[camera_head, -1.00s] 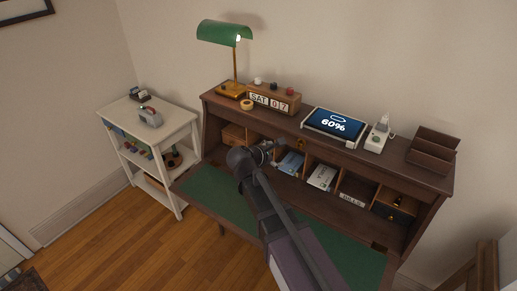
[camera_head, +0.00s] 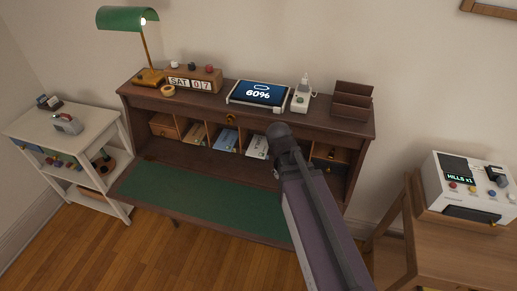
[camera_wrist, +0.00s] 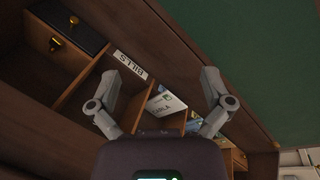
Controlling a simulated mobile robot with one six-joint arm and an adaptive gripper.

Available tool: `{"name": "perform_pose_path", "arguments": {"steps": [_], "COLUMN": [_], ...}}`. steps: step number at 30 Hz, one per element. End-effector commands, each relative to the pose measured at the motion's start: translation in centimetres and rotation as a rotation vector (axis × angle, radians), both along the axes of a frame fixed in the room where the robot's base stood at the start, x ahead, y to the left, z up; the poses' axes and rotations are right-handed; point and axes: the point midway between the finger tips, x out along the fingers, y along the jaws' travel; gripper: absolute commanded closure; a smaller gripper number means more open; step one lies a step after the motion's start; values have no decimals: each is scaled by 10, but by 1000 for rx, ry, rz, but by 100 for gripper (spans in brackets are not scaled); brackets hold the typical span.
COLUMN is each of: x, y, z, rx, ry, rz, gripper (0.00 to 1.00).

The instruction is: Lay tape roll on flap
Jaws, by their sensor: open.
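The tape roll (camera_head: 168,90) is a small yellow ring on the desk's top shelf, beside the lamp base and in front of the flip calendar. The flap (camera_head: 200,200) is the desk's lowered writing surface with a green inlay; its bare green part also shows in the wrist view (camera_wrist: 255,45). My gripper (camera_wrist: 160,76) is open and empty, its two fingers apart in front of the pigeonholes. In the head view my arm hides the gripper and the flap's right end. The tape roll is not in the wrist view.
Pigeonholes hold envelopes (camera_head: 257,146) and a small dark drawer (camera_wrist: 65,28). Along the top stand a green lamp (camera_head: 127,19), a calendar (camera_head: 192,84), a tablet (camera_head: 258,94) and a brown rack (camera_head: 352,101). A white shelf (camera_head: 30,122) is left; a machine (camera_head: 467,188) is right.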

Motion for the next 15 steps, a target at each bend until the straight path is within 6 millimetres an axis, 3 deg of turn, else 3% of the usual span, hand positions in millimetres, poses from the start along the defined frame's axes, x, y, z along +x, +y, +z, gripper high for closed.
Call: {"name": "perform_pose_path", "arguments": {"steps": [6,15], "x": [-30,-45], "y": [-28,-38], "z": [-5,-6], "rx": [158,244], "ry": [41,69], "rz": [-287,-441], "gripper": [0,0]}}
